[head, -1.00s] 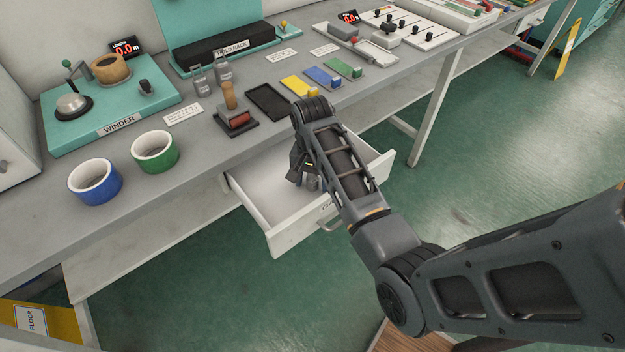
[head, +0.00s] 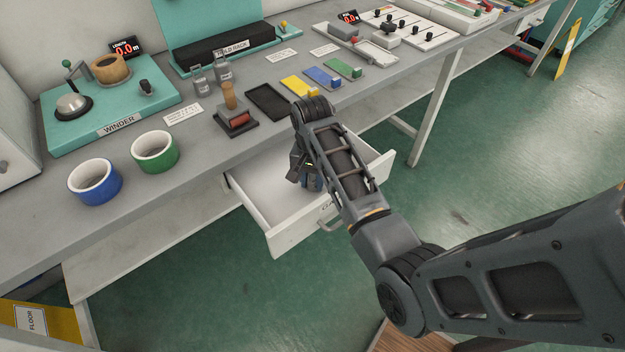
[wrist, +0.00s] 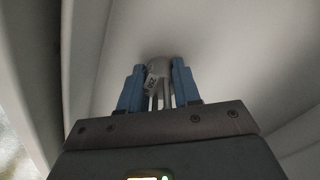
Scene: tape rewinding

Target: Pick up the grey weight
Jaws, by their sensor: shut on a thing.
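In the head view my gripper (head: 311,184) is down inside the open white drawer (head: 285,236). There the weight is hidden by the fingers and my arm. I cannot tell whether the weight touches the drawer floor.
The bench (head: 200,155) overhangs the drawer at the back. On it are a blue tape roll (head: 95,188), a green tape roll (head: 155,158), a teal winder (head: 60,126), a black tray (head: 268,104) and two small grey pieces (head: 223,71). The drawer walls are close around my gripper.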

